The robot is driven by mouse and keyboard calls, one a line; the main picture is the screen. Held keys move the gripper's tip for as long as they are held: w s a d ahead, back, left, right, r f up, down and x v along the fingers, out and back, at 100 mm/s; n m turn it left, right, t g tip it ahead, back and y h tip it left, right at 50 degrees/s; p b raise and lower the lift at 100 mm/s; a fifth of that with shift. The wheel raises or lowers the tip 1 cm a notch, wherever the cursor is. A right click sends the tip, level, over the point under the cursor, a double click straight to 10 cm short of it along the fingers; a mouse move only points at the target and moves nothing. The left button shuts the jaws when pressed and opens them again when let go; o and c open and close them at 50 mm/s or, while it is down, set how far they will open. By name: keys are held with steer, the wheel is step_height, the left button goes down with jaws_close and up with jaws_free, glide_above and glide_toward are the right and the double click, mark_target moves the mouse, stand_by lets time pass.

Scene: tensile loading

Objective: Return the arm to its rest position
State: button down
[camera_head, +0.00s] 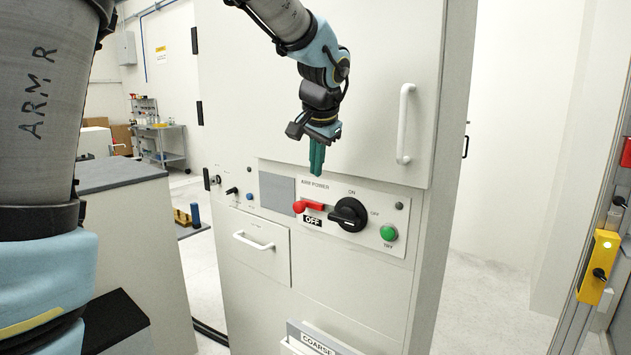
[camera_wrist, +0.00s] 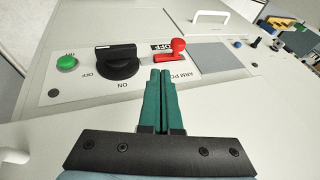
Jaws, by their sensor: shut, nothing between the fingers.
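My gripper (camera_head: 317,160) has green fingers and points down in front of the white cabinet. It hangs just above the arm power panel (camera_head: 315,194), and its fingers are closed together with nothing between them. In the wrist view the closed fingers (camera_wrist: 161,75) reach toward the panel and end close to the red lever (camera_wrist: 171,49). In the head view the red lever (camera_head: 308,206) lies roughly sideways above an OFF label. The black rotary knob (camera_head: 348,214) sits to its right. I cannot tell whether the fingertips touch the panel.
The cabinet has a white vertical door handle (camera_head: 405,123) right of my gripper and a drawer handle (camera_head: 253,241) at lower left. A green button (camera_head: 389,233) is right of the knob. A grey-topped counter (camera_head: 118,173) stands left. A yellow switch box (camera_head: 597,266) is far right.

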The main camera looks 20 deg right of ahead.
steer(key=shift+s+r, duration=0.1)
steer(key=shift+r, duration=0.15)
stand_by(0.3)
steer(key=a+f+n+g+y, duration=0.1)
steer(key=a+f+n, duration=0.1)
steer(key=a+f, duration=0.5)
steer(key=a+f+n+g, duration=0.1)
steer(key=a+f+n, duration=0.2)
steer(key=a, duration=0.8)
steer(key=s+a+f+n+g, duration=0.1)
steer(key=s+a+f+n, duration=0.2)
steer(key=a, duration=0.5)
steer(key=s+a+f+n+g, duration=0.1)
steer(key=s+a+f+n, duration=0.2)
steer(key=s+a+f, duration=0.3)
steer(key=s+a, duration=0.1)
steer(key=a, duration=0.1)
steer(key=shift+s+a+f, duration=0.2)
steer(key=shift+s+a, duration=0.05)
steer(key=shift+a, duration=0.05)
steer(key=c, duration=1.6)
jaws_free()
